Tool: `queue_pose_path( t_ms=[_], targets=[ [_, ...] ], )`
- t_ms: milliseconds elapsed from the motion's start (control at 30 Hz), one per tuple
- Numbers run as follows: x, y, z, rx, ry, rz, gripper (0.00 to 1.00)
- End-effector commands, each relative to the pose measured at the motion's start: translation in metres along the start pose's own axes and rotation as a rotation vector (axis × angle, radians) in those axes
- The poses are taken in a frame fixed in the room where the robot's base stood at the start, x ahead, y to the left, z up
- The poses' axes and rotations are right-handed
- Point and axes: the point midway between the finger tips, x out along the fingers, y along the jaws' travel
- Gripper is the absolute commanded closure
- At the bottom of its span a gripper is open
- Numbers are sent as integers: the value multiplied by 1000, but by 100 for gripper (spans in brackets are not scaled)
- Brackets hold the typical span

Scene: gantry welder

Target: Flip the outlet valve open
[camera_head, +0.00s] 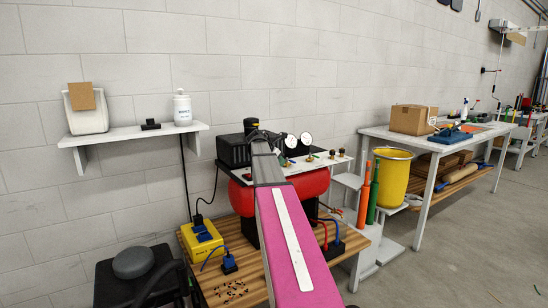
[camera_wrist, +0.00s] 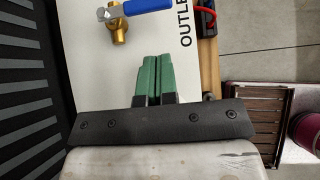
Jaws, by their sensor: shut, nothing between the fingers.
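The outlet valve has a blue lever handle (camera_wrist: 148,6) and a brass body (camera_wrist: 118,30). It sits on a white panel with printed black letters reading "OUTLE" (camera_wrist: 186,24), cut off at the top edge. My gripper (camera_wrist: 153,58) has green fingers, shut together and empty. In that picture its tips are below the handle and to the right of the brass body, with a visible gap. In the head view my arm covers part of the compressor, and the fingers cannot be made out.
The compressor's red tank (camera_head: 312,184) stands on a wooden-topped table (camera_head: 250,285), with two gauges and several brass fittings above it. A yellow box (camera_head: 201,239) with cables is at left. A wall shelf (camera_head: 135,133) hangs left; a yellow bucket (camera_head: 394,178) stands right.

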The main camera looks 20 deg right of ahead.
Motion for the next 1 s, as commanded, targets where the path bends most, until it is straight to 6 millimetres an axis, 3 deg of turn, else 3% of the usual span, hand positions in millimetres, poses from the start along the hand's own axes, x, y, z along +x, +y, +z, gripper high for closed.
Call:
queue_pose_path(
  t_ms=[300, 1000],
  targets=[
    [28, 1, 25, 1, 1, 0, 100],
    [36, -9, 33, -14, 1, 15, 100]
  ],
)
